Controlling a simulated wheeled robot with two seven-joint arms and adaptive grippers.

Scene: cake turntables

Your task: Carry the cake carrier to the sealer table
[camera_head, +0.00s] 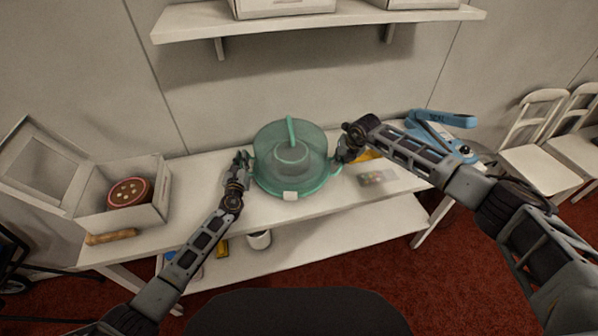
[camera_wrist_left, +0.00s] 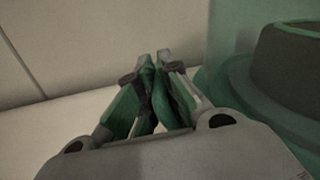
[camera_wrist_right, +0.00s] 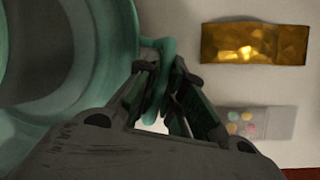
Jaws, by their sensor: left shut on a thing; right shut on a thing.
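The cake carrier (camera_head: 290,135) is a round, see-through green container with a top handle and a darker shape inside. It sits upright over the middle of the white table (camera_head: 215,215); I cannot tell if it touches the top. My left gripper (camera_head: 241,160) is at its left side, shut on the green side handle, with green between the fingers in the left wrist view (camera_wrist_left: 158,90). My right gripper (camera_head: 343,155) is at its right side, shut on the other side handle (camera_wrist_right: 160,75). The blue sealer (camera_head: 440,125) stands on the table's right end.
A gold packet (camera_head: 368,155) and a clear packet of coloured pieces (camera_head: 378,178) lie right of the carrier. A wall shelf (camera_head: 320,22) hangs above. White chairs (camera_head: 540,165) stand right.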

